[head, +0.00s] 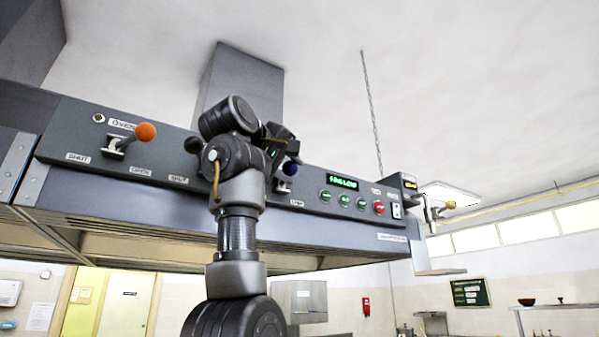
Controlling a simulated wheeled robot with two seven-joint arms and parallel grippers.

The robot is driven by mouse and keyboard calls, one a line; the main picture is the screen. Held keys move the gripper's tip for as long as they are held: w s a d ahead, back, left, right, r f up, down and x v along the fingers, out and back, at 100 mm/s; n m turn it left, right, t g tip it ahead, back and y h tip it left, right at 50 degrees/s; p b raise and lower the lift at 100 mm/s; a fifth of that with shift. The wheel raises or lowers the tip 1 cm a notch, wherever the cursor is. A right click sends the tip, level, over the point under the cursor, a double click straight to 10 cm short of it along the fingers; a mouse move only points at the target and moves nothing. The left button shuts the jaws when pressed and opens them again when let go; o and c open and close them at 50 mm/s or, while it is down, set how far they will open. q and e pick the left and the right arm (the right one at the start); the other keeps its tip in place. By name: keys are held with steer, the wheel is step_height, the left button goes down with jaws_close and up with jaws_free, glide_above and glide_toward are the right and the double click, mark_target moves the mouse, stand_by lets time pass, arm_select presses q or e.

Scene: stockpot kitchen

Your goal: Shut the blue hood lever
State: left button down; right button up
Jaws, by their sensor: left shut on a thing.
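The blue hood lever (291,169) sits on the grey hood's front panel, with its dark blue knob showing just right of my wrist. Its bracket is at the right part of its span, nearer the label on its right (297,203) than the SHUT label (178,180) on its left. My left gripper (284,150) is at the knob and shut on it. The fingers and my arm hide part of the lever and the panel behind. My right gripper is not in view.
A lever with an orange knob (146,131), under an OVEN label, is on the same panel to the left. Right of my gripper are a green display (343,182), several round buttons and a red one (379,208). A tap-like fitting (432,212) juts from the hood's right end.

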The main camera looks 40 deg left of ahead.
arm_select(q)
steer(key=shift+s+a+r, duration=0.2)
steer(key=shift+s+a, duration=0.5)
steer(key=shift+a, duration=0.05)
stand_by(1.2)
steer(key=c, duration=1.3)
jaws_free()
steer(key=shift+o, duration=1.2)
steer(key=shift+a, duration=0.25)
steer(key=s+d+b, duration=0.1)
steer(key=s+b, duration=0.4)
steer(key=s, duration=0.5)
steer(key=shift+s+d+f, duration=0.15)
steer(key=shift+s+d, duration=0.15)
steer(key=shift+s, duration=0.1)
